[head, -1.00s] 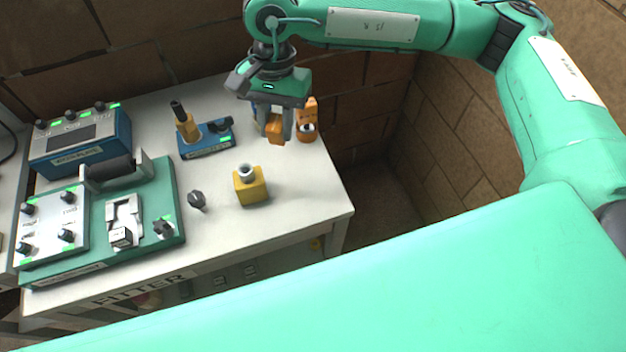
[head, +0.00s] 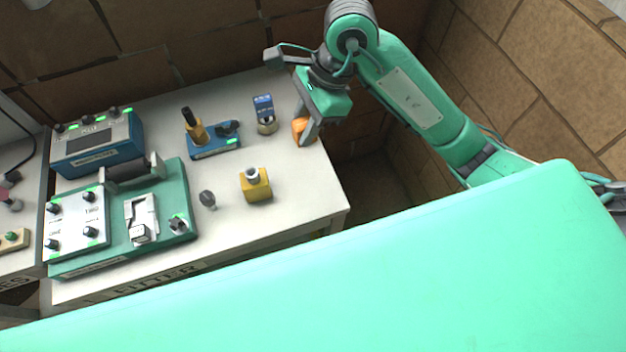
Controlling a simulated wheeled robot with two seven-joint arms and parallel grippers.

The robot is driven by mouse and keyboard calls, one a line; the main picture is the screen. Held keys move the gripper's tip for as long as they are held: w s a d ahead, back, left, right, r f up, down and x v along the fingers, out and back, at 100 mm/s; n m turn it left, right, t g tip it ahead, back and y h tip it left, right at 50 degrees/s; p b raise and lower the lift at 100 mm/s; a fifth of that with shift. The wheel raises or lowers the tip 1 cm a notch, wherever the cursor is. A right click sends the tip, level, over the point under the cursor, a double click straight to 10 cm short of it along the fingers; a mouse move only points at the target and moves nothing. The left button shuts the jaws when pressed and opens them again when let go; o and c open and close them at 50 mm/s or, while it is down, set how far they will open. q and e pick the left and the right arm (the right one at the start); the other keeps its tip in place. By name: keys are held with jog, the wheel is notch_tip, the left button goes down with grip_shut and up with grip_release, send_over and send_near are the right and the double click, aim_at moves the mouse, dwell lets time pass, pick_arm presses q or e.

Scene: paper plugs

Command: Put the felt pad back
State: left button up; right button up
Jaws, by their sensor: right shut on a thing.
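My right gripper (head: 306,130) is shut on an orange block (head: 299,131) near the right edge of the bench, at the back. The block shows beside and between the fingers. I cannot tell from this view whether it is the felt pad, or whether it touches anything below. The orange holder with a round base that stood at this spot is hidden by the gripper and block. A blue holder (head: 264,106) with a round metal base stands just left of the gripper.
A yellow block (head: 256,186) with a metal neck and a dark knob (head: 208,199) stand in front. A blue stand (head: 216,145) is further left. A green fixture (head: 178,205) and blue meter box (head: 98,147) fill the left. The bench's front right (head: 310,195) is clear.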

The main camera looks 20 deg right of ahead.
jog(key=shift+s+d+f+m, duration=0.15)
jog(key=shift+d+m, duration=0.15)
jog(key=shift+d, duration=0.35)
jog(key=shift+d+f, duration=0.1)
jog(key=shift+f, duration=0.05)
notch_tip(320, 180, down, 20)
jog(key=p, duration=0.4)
jog(key=shift+r+p, duration=0.2)
jog(key=shift+p, duration=0.2)
jog(key=shift+f, duration=0.1)
jog(key=o, duration=0.5)
jog(key=shift+f, duration=0.1)
jog(key=shift+c, duration=0.2)
jog(key=o, duration=0.4)
